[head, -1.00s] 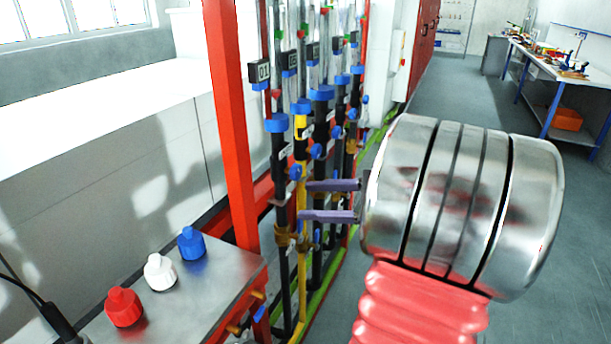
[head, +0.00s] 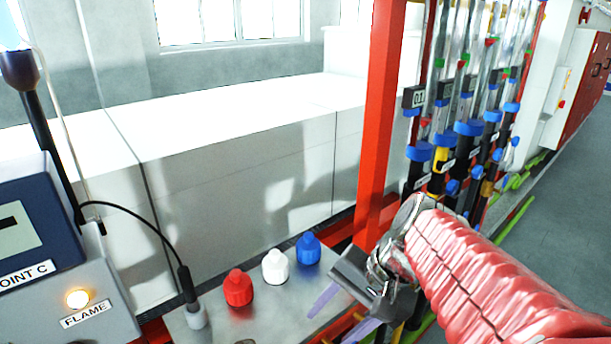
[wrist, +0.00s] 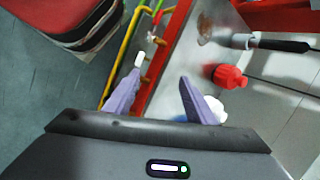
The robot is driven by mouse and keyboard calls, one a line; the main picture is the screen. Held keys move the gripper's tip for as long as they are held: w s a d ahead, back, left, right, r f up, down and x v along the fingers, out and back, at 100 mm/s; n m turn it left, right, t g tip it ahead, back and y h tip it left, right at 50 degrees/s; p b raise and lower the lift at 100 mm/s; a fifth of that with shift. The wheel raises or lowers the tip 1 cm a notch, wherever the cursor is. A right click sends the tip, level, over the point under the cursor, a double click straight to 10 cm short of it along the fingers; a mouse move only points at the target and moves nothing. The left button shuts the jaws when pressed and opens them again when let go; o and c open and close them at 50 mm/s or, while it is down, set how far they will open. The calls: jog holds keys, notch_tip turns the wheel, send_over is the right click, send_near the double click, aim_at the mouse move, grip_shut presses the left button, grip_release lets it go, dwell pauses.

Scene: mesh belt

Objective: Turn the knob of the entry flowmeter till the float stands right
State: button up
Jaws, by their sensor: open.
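A row of flowmeters (head: 465,95) with clear tubes and blue collars stands behind the red post in the head view. Blue knobs, such as one (head: 453,187), sit low on their black and yellow pipes. Which one is the entry flowmeter I cannot tell; the labels are too small to read. The float heights are not clear, and my arm hides the lower pipes. My gripper (head: 342,312) is open and empty, by the front edge of the metal bench, left of the flowmeters. In the wrist view its purple fingers (wrist: 160,77) are spread above the bench edge.
Red (head: 238,288), white (head: 275,267) and blue (head: 308,249) capped bottles stand on the metal bench (head: 210,335), close to my gripper. The red post (head: 382,110) rises between bench and flowmeters. A FLAME box (head: 85,310) is at left. Floor at right is clear.

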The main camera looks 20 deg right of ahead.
jog(key=a+n+t+h, duration=0.1)
jog(key=n, duration=0.2)
jog(key=s+a+r+n+h, duration=0.1)
jog(key=n, duration=0.2)
jog(key=s+a+n+t+h, duration=0.1)
jog(key=n+h, duration=0.1)
jog(key=n, duration=0.2)
jog(key=shift+a+r+t, duration=0.3)
jog(key=shift+r, duration=0.05)
